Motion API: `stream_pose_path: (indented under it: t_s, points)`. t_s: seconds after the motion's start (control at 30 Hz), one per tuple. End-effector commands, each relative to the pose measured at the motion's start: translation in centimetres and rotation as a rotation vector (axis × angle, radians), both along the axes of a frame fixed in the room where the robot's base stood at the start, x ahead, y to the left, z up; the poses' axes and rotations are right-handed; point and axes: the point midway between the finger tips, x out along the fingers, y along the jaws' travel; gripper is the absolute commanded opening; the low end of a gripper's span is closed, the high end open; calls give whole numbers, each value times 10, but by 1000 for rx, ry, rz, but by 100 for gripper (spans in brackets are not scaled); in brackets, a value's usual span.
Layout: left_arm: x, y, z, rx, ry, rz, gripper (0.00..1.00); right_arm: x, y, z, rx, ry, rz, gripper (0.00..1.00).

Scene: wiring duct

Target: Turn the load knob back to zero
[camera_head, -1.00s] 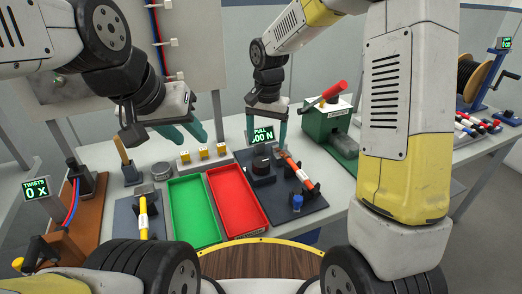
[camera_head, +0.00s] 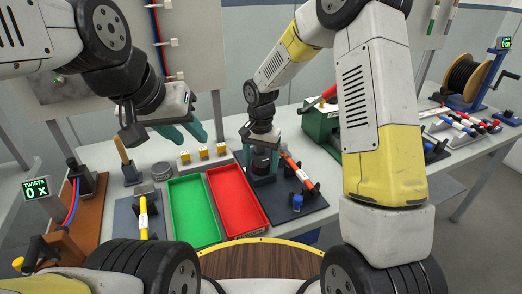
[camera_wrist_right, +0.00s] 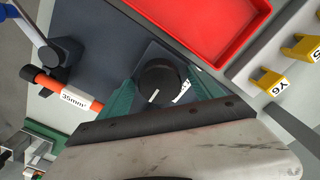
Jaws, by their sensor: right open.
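The black load knob (camera_head: 262,161) stands on the dark test base (camera_head: 312,208) right of the red tray. In the right wrist view the knob (camera_wrist_right: 158,78) shows from above, with a white pointer line on its face. My right gripper (camera_head: 263,168) is over the knob, its teal fingers on either side of it. It is open; I cannot tell whether either finger touches the knob. The pull readout is hidden behind my right gripper in the head view. My left gripper (camera_head: 184,132) is open and empty above the back left of the table.
A red tray (camera_head: 262,226) and a green tray (camera_head: 208,238) lie left of the base. A cable piece with an orange sleeve (camera_head: 291,163) is held beside the knob. Yellow labelled blocks (camera_head: 203,152) stand behind the trays. A green crimping tool (camera_head: 318,122) stands behind right.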

Motion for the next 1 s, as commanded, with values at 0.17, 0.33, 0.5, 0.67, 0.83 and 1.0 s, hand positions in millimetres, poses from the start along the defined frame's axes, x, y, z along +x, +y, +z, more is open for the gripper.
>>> stream_pose_path:
  t_s: [0.17, 0.33, 0.5, 0.67, 0.83, 1.0]
  points:
    - [0, 0, 0, 0, 0, 0, 36, 0, 0, 0, 0, 0, 0, 62]
    - [0, 0, 0, 0, 0, 0, 36, 0, 0, 0, 0, 0, 0, 28]
    - [0, 0, 0, 0, 0, 0, 36, 0, 0, 0, 0, 0, 1, 13]
    - [0, 0, 0, 0, 0, 0, 36, 0, 0, 0, 0, 0, 23, 13]
    - [0, 0, 0, 0, 0, 0, 36, 0, 0, 1, 0, 0, 93, 13]
    - [0, 0, 0, 0, 0, 0, 36, 0, 0, 1, 0, 0, 216, 13]
